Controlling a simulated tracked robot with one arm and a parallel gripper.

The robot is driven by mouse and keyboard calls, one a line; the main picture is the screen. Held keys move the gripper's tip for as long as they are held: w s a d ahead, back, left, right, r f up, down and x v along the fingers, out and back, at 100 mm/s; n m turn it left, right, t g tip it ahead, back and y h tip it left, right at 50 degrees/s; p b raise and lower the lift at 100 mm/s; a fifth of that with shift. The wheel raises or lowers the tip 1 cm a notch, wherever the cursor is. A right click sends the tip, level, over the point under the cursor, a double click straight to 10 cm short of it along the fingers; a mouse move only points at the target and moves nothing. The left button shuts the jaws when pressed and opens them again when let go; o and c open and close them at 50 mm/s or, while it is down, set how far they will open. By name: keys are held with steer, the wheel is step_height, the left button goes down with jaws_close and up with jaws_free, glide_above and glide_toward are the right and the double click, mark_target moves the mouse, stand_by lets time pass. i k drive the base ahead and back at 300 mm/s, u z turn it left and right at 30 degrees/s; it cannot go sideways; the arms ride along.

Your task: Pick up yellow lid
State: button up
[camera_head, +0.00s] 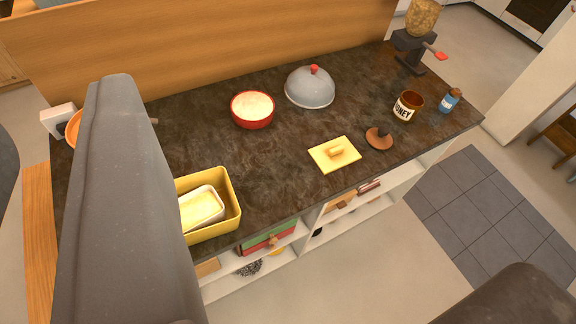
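The yellow lid (335,154) is a flat, pale-yellow rectangle with a small raised handle on top. It lies on the dark stone countertop (275,170), close to the front edge. The yellow box (233,205) stands open to its left, also by the front edge. Inside the box is a white dish with pale-yellow, butter-like content (202,207). The box's left side is hidden behind a large grey part of mine. I cannot make out my gripper's fingertips, and nothing touches the lid.
A brown wooden lid (379,138) lies just right of the yellow lid. Behind are a red bowl (252,110) and a grey dome cover (310,88). A honey pot (407,106), a blue bottle (449,100) and a grinder (416,40) stand right. Shelves (300,238) run below.

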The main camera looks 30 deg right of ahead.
mark_target(335, 154)
steer(key=z, duration=0.65)
steer(key=i, duration=0.95)
steer(key=z, duration=0.95)
